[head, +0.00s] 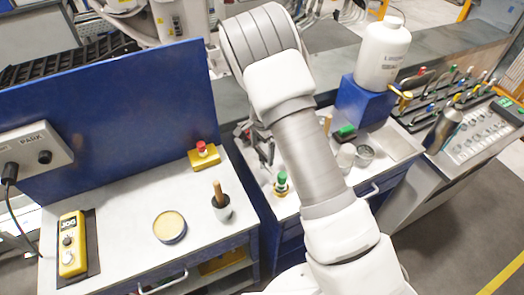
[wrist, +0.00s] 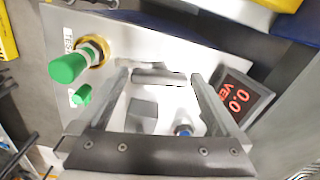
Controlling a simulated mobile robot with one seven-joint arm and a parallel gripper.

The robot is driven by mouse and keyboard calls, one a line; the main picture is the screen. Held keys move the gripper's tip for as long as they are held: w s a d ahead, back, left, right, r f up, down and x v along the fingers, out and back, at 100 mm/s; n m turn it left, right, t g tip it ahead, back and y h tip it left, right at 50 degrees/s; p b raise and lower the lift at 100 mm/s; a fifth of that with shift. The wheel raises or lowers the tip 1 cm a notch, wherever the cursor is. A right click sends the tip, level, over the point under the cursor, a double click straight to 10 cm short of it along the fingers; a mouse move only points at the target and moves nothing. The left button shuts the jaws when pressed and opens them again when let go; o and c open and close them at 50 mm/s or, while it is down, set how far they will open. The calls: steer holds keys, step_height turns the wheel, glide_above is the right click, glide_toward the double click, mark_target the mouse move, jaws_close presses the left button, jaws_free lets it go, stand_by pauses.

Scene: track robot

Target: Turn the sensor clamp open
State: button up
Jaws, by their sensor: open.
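In the wrist view my gripper (wrist: 161,77) is open, its two dark fingers spread over a pale panel (wrist: 60,30). A dark grey bar (wrist: 160,76) lies between the fingertips; I cannot tell whether they touch it. A grey block (wrist: 142,112) and a blue-topped knob (wrist: 183,130) show between the fingers. I cannot tell for sure which part is the sensor clamp. A large green knob (wrist: 68,68) on a brass collar, by a TEST label, and a smaller green knob (wrist: 82,95) stand left of the fingers. In the head view my arm hides most of the gripper.
A red-digit display (wrist: 235,98) stands close to the right finger. In the head view a green knob (head: 281,180) is left of my arm. A white bottle (head: 383,52) on a blue block (head: 362,103) stands to its right. A blue upright panel (head: 110,120) backs the left bench.

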steer(key=shift+f, duration=0.45)
steer(key=shift+c, duration=0.2)
steer(key=c, duration=1.1)
